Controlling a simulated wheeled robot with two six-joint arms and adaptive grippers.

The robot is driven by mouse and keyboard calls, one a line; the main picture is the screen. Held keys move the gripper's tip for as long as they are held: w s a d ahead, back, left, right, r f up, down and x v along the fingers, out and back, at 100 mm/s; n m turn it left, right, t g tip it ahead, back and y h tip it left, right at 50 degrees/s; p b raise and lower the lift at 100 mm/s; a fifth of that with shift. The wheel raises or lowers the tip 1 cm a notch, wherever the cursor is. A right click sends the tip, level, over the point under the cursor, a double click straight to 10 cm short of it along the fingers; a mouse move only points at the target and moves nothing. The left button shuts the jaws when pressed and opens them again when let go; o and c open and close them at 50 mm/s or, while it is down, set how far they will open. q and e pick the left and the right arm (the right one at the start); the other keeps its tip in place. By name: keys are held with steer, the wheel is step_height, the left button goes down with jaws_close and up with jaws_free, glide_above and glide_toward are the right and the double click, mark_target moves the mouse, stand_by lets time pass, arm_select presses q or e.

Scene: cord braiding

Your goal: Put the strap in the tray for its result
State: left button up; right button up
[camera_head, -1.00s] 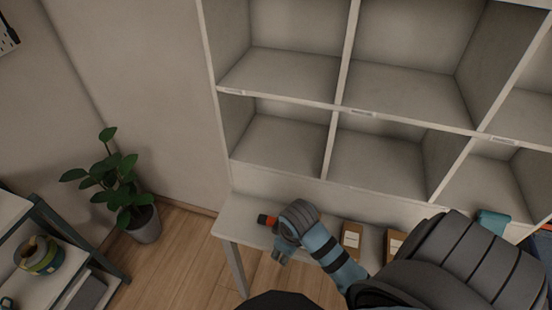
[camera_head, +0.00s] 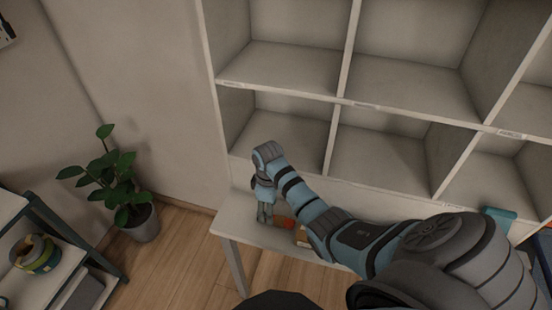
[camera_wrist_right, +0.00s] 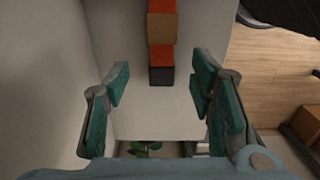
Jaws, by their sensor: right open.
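My right gripper (camera_head: 265,212) points down over the left end of the white table (camera_head: 232,222). In the right wrist view its two teal-padded fingers (camera_wrist_right: 161,84) are wide apart with nothing between the pads. A banded orange, tan and black item (camera_wrist_right: 160,55) lies on the table beyond the fingertips. Its orange part (camera_head: 285,222) shows beside the gripper in the head view. I cannot tell whether it is the strap. No tray is clearly identifiable; my arm hides much of the table. My left gripper is not in view.
A white shelf unit with empty compartments (camera_head: 290,130) stands behind the table. A potted plant (camera_head: 142,222) is on the wooden floor at left. A dark-framed rack (camera_head: 75,240) at lower left holds a green and yellow round item (camera_head: 36,254). A teal item (camera_head: 498,218) is at right.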

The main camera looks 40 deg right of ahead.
mark_target(276, 221)
step_height(276, 221, down, 4)
steer(key=shift+s+f+b, duration=0.1)
steer(key=shift+b, duration=0.35)
jaws_close()
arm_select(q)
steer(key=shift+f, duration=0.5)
